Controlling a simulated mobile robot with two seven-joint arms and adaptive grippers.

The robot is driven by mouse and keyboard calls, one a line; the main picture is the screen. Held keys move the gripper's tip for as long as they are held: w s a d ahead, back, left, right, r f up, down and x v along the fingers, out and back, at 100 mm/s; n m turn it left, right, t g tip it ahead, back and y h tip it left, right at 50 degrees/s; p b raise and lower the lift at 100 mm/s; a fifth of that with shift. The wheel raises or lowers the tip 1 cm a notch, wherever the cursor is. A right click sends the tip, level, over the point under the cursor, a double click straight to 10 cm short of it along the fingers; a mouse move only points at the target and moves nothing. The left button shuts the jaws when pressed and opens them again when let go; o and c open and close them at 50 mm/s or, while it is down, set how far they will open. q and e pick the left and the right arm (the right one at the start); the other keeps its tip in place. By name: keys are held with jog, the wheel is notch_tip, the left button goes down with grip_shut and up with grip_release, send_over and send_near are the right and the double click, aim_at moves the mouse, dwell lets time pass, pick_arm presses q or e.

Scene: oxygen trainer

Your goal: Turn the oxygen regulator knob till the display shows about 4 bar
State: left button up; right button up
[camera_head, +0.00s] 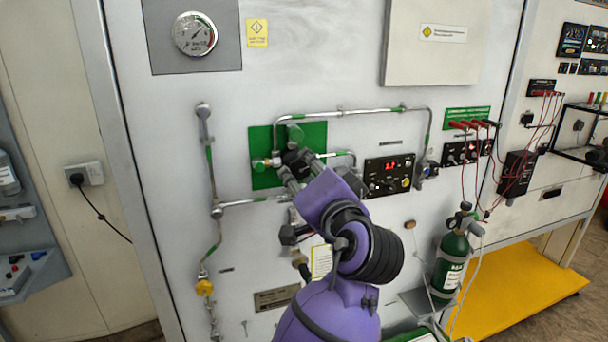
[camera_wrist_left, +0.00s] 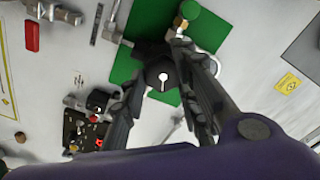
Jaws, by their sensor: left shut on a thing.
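The regulator knob (camera_wrist_left: 163,77) is black with a white pointer mark, set on a green plate (camera_head: 262,178) on the upright panel. My left gripper (camera_head: 294,168) is shut on the knob, with one finger on each side of it. The wrist view shows the two fingers (camera_wrist_left: 160,52) flanking the knob, and the white mark shows between them. In the head view the gripper hides much of the knob. The display (camera_head: 390,166) is lit red on a black control box right of the plate; its digits are too small to read surely. My right gripper is not in view.
Metal pipes (camera_head: 345,112) run above and beside the plate. A round gauge (camera_head: 195,34) is at upper left. A green gas cylinder (camera_head: 450,262) stands at lower right, near red cables (camera_head: 466,160). A yellow platform (camera_head: 520,307) is below right.

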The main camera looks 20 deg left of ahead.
pick_arm(q)
jog(key=shift+d+f+m, duration=0.1)
jog(key=shift+d+m, duration=0.05)
jog(key=shift+m, duration=0.15)
jog(key=o, duration=1)
jog(key=shift+o, duration=0.2)
jog(key=shift+d, duration=0.1)
jog(key=v, duration=1.2)
